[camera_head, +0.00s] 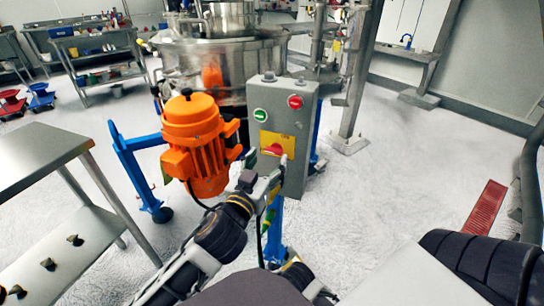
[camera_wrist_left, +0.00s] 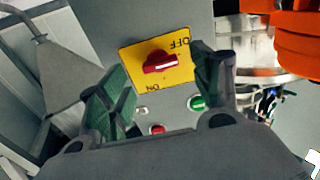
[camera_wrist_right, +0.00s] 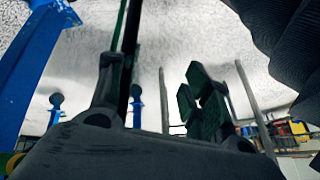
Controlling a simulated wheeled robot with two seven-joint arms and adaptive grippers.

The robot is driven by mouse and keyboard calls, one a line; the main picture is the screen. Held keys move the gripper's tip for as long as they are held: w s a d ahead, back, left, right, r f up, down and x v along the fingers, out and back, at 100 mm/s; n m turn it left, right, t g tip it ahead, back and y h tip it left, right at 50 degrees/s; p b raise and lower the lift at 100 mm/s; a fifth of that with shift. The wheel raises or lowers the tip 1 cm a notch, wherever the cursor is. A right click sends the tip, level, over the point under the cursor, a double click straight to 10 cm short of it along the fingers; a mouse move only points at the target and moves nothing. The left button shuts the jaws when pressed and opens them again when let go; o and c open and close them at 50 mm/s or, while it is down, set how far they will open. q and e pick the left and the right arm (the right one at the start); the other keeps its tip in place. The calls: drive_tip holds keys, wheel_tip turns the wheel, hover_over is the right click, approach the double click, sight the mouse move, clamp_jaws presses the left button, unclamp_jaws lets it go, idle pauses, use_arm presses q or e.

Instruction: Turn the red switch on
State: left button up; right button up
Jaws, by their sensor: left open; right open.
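The red switch (camera_head: 273,149) is a rotary knob on a yellow plate (camera_head: 288,139) on the front of a grey control box (camera_head: 284,106). In the left wrist view the red switch (camera_wrist_left: 160,62) lies between OFF and ON lettering; I cannot tell its exact setting. My left gripper (camera_head: 268,182) is in front of the box, just below the switch in the head view. In the left wrist view my left gripper (camera_wrist_left: 162,70) is open, its fingers on either side of the switch, with no clear contact. My right gripper (camera_wrist_right: 160,62) is open and empty, away from the switch.
A green button (camera_head: 260,115) and a red button (camera_head: 295,102) sit above the plate. An orange motor (camera_head: 198,140) on a blue frame (camera_head: 134,165) stands close left of the box. A metal table (camera_head: 40,152) is at left.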

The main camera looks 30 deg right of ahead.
sight(273, 153)
use_arm(q)
drive_tip(key=shift+x, duration=0.9)
drive_tip(key=shift+b+x, duration=0.45)
drive_tip(key=shift+x, duration=0.6)
drive_tip(key=shift+d, duration=0.1)
use_arm(e)
drive_tip(key=shift+s+a+f, duration=0.15)
drive_tip(key=shift+f, duration=0.45)
drive_tip(key=shift+s+a+f, duration=0.1)
drive_tip(key=shift+f, duration=0.5)
drive_tip(key=shift+w, duration=0.15)
use_arm(q)
drive_tip(key=shift+c, duration=0.6)
drive_tip(key=c, duration=0.9)
use_arm(e)
drive_tip(key=shift+w+r, duration=0.15)
drive_tip(key=shift+d, duration=0.1)
